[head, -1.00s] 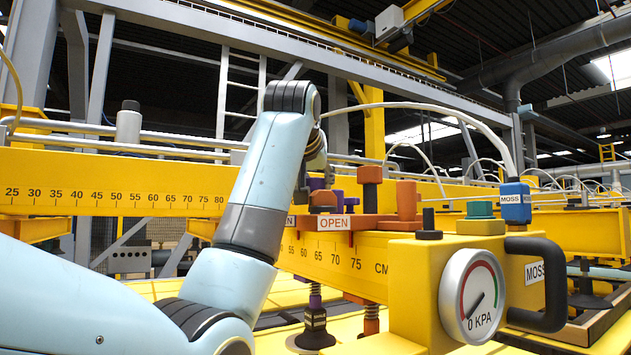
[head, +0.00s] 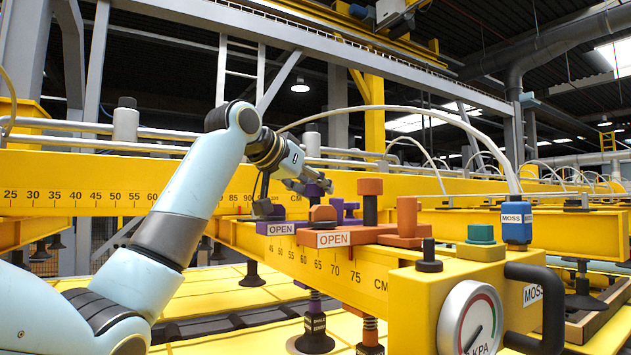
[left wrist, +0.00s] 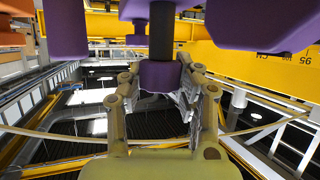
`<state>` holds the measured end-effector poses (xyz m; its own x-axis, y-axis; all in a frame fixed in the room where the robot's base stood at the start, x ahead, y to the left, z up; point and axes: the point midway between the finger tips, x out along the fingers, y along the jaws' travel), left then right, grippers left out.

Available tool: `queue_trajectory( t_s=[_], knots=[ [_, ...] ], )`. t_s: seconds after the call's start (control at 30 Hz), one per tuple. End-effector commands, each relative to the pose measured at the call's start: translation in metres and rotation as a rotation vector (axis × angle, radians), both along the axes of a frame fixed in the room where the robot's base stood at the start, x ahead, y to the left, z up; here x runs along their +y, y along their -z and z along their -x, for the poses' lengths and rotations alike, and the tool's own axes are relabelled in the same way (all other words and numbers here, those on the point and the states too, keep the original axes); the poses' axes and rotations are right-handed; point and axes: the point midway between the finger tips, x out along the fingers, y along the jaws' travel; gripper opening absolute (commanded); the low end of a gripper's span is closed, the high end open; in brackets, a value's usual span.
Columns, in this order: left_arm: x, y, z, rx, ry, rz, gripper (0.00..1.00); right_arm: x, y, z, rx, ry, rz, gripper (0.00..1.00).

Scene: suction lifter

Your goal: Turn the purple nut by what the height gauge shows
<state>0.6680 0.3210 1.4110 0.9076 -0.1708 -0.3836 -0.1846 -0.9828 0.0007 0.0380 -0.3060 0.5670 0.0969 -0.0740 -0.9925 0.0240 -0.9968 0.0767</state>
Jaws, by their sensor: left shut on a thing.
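The purple nut (left wrist: 158,77) sits at the end of a dark post in the left wrist view. My left gripper (left wrist: 160,68) has one finger on each side of it and is shut on it. In the head view my left gripper (head: 306,186) reaches in from the left at the purple nut (head: 323,186), which is partly hidden. A purple block (head: 282,229) labelled OPEN and a purple knob (head: 345,211) stand close by. I cannot make out a height gauge; a round gauge (head: 470,322) marked KPA shows at the lower right. My right gripper is not in view.
A red nut (head: 370,187) on a dark post, a red OPEN block (head: 345,237) and an orange knob (head: 407,214) stand right of my gripper. The yellow beam (head: 305,262) carries a CM scale. A black handle (head: 545,305) and blue MOSS cap (head: 516,222) are further right.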

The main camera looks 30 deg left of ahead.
Motion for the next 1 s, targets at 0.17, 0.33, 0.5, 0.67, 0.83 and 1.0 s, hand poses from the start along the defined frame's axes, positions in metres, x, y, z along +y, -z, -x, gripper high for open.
queue_trajectory(
  t_s=[0.17,0.33,0.5,0.67,0.83,1.0],
  knots=[
    [0.0003,-0.0017,0.0,-0.004,0.027,0.0,0.0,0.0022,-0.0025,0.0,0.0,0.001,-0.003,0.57],
    [-0.0001,-0.0015,-0.0001,-0.004,0.033,0.0,0.0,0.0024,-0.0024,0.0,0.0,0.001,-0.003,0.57],
    [-0.0001,-0.0015,-0.0001,-0.004,0.032,0.0,0.0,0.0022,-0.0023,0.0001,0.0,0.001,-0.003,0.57],
    [-0.0001,-0.0013,-0.0001,-0.003,0.032,0.0,0.46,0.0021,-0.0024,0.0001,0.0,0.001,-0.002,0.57],
    [-0.0001,-0.0007,-0.0001,-0.002,0.031,0.0,0.57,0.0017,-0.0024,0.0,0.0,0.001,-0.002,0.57],
    [0.0001,-0.0007,0.0004,-0.002,0.031,0.0,0.57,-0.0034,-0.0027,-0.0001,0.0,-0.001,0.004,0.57]
  ],
)
